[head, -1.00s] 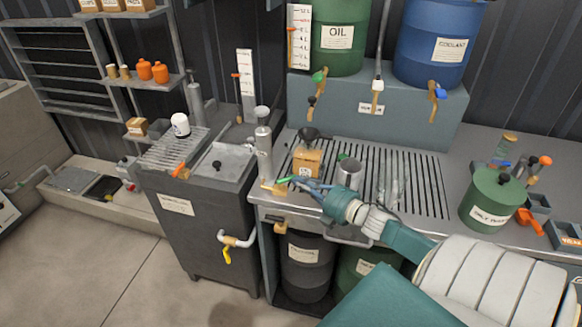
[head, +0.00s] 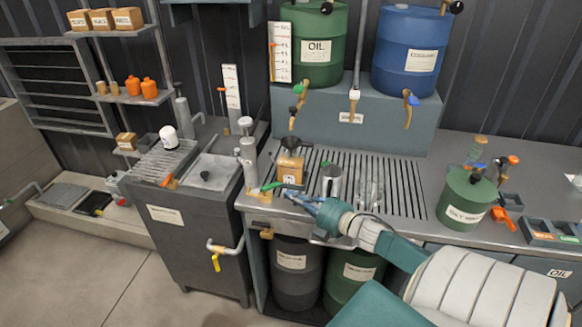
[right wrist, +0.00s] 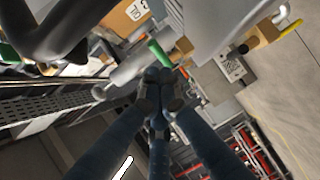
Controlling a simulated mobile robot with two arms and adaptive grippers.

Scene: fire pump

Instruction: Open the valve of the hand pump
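The hand pump (head: 248,158) is an upright grey cylinder at the front left corner of the bench. A green valve lever (head: 271,186) and brass fitting (head: 254,191) sit at its foot. My right gripper (head: 298,199) is just right of the lever and slightly nearer the bench's front edge. In the right wrist view its blue fingers (right wrist: 160,85) are drawn together, with nothing visible between them. The green lever (right wrist: 159,53) ends close beyond the fingertips; I cannot tell whether they touch. My left gripper is not in view.
A metal jug (head: 331,180) and a clear glass vessel (head: 370,190) stand on the slatted bench top. A dark cabinet (head: 195,235) with a yellow-handled tap stands left. Floor at front left is clear.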

